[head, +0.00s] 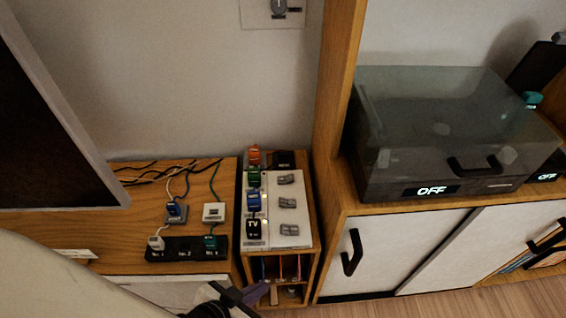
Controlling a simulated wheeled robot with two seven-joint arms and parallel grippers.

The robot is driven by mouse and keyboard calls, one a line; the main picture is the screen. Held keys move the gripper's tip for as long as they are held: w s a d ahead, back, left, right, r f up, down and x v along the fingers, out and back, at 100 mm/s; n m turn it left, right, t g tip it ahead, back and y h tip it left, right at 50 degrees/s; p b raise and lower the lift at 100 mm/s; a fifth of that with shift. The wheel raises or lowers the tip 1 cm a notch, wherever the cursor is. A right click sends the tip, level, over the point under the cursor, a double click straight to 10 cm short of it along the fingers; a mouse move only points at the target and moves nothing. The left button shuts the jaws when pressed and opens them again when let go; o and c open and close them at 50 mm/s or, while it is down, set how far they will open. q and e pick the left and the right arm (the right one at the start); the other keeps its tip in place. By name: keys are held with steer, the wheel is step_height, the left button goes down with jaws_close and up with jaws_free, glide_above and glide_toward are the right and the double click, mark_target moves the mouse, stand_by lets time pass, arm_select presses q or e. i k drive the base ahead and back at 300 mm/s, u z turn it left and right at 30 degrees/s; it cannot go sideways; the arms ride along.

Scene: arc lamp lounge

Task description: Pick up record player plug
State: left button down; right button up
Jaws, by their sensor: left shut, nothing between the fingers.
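On the bench are another blue plug (175,210), a white plug (157,243) and a teal plug (210,242). Labels are too small to tell which is the record player's. The record player (430,140) has a smoky lid and reads OFF. My left gripper (238,299) is shut and empty at the bottom edge, partly cut off, in front of the cabinet.
A black power strip (188,253) lies on the wooden bench (140,225), with loose cables behind it. A white panel (284,232) tops the small cabinet, above an open compartment with cords. A large dark screen (40,120) leans at left. A wooden post (335,90) stands beside the record player.

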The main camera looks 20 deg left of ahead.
mark_target(254, 175)
steer(key=k, duration=0.5)
steer(key=z, duration=1.4)
steer(key=i, duration=0.7)
steer(key=u, duration=1.8)
